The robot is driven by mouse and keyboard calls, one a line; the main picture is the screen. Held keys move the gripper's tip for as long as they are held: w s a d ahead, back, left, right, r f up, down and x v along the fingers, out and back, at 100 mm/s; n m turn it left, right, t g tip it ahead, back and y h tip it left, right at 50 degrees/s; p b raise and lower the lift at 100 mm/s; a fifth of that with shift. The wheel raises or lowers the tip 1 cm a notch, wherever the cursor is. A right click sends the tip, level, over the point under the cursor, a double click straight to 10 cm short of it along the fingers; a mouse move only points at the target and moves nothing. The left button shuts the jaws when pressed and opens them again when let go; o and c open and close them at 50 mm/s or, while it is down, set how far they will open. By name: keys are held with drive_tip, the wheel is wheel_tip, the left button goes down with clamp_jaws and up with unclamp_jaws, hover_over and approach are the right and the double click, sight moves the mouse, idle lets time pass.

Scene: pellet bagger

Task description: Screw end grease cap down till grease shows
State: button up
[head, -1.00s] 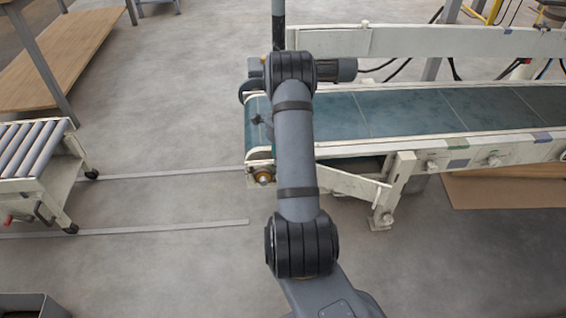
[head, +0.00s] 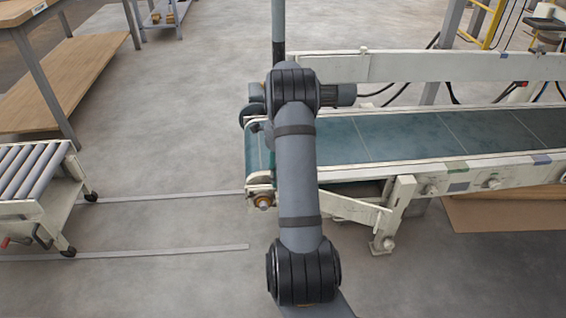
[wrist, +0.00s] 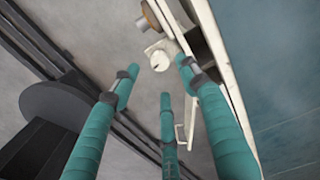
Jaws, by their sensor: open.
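A round brass-coloured fitting (head: 263,201) sits at the near corner of the conveyor's left end; it may be the end grease cap. In the wrist view, a brass-coloured cylinder (wrist: 147,22) sticks out near the top, and a pale round knob (wrist: 159,61) shows just beyond my fingertips. I cannot tell which of these is the cap, and no grease can be made out. My gripper (wrist: 158,80) has three teal fingers, spread open with nothing between them. In the head view my arm hides the gripper.
The conveyor (head: 420,135) has a green belt and pale frame, with a motor (head: 338,95) behind its left end. A roller cart (head: 30,185) and a wooden-shelved bench (head: 70,85) stand left. Floor between cart and conveyor is clear except for two flat rails (head: 150,253).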

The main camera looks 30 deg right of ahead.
wheel_tip(320, 180, up, 6)
drive_tip(key=shift+f, duration=0.1)
idle(0.5)
wheel_tip(320, 180, down, 12)
drive_tip(key=shift+f, duration=0.1)
idle(0.4)
idle(0.3)
